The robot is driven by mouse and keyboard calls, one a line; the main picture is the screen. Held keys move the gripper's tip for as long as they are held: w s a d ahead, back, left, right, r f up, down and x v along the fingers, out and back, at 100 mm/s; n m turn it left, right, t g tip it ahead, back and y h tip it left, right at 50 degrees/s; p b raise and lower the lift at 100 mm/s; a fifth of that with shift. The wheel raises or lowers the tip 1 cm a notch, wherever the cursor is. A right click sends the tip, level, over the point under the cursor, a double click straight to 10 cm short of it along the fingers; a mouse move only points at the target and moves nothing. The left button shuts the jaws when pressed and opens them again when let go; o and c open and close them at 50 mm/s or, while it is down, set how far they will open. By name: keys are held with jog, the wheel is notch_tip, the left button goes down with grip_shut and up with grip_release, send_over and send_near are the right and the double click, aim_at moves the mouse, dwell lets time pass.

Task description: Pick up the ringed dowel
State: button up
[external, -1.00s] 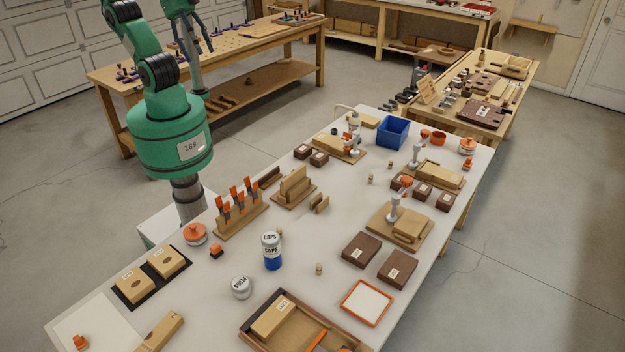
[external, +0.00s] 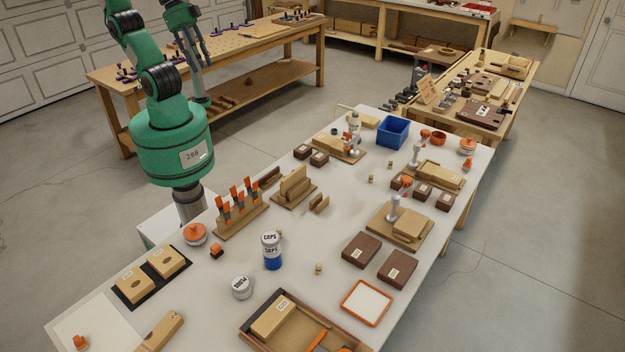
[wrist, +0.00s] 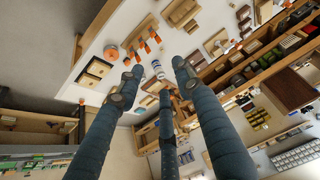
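Several small light-wood dowels stand on the white bench: one (external: 318,268) in the middle front, one (external: 280,232) behind the blue-and-white caps jar, and two (external: 370,179) (external: 390,165) farther back. They are too small here to tell which one carries a ring. My gripper (external: 204,80) hangs at the upper left, high and well away from these dowels. In the wrist view my gripper (wrist: 156,86) has its three dark fingers spread apart with nothing between them.
The caps jar (external: 271,251), a white lidded jar (external: 242,287) and a rack of orange-handled tools (external: 240,208) stand near the dowels. A wooden tray (external: 258,342) lies at the front. A blue bin (external: 393,132) stands at the back. Bare bench surrounds the middle front dowel.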

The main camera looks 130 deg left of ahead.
jog(key=shift+w, duration=0.1)
jog(key=n+g+b, duration=0.2)
jog(key=n+g, duration=0.3)
jog(key=g, duration=0.1)
send_over(279, 229)
notch_tip(279, 229, down, 36)
jog(key=shift+r, duration=0.2)
jog(key=shift+f, duration=0.1)
jog(key=shift+f+b, duration=0.95)
jog(key=shift+f, duration=3.3)
